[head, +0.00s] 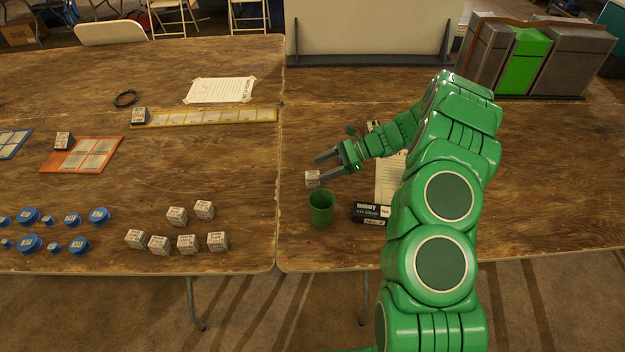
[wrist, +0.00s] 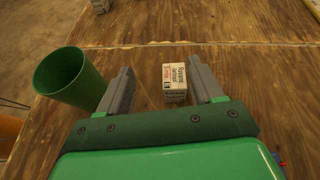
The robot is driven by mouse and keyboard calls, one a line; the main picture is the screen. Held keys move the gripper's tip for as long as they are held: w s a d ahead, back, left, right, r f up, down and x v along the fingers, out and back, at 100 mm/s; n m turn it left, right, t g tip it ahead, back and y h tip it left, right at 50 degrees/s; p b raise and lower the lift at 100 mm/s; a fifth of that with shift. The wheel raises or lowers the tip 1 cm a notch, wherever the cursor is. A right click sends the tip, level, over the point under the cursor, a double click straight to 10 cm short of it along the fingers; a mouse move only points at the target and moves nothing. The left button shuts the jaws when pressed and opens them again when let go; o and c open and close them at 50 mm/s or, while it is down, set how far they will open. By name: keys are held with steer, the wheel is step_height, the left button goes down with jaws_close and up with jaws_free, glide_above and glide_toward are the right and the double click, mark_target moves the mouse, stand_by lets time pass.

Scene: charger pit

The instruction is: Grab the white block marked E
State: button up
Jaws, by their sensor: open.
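A small white block (head: 312,179) with dark and red print stands on the wooden table just past the front of my gripper (head: 320,168). In the wrist view the same block (wrist: 174,84) is between the two open grey fingers (wrist: 160,74), closer to the right finger, with gaps on both sides. I cannot read a letter E on it. Several other white printed blocks (head: 187,243) stand in a loose group at the front of the left table.
A green cup (head: 321,208) stands close beside my gripper, left of it in the wrist view (wrist: 70,77). A black box (head: 370,212) lies right of the cup. Blue round pieces (head: 62,226) sit at far left. A seam divides the two tables.

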mark_target(307, 178)
steer(key=f, duration=0.1)
steer(key=w+d+f+m, duration=0.1)
steer(key=f, duration=0.1)
steer(key=shift+w+d+f+t, duration=0.15)
steer(key=shift+w+d+t, duration=0.05)
steer(key=shift+d+t, duration=0.1)
steer(key=shift+a+f, duration=0.1)
steer(key=shift+a, duration=0.05)
steer(key=shift+x, duration=3.85)
steer(key=shift+w, duration=0.1)
steer(key=c, duration=1)
steer(key=shift+c, duration=0.3)
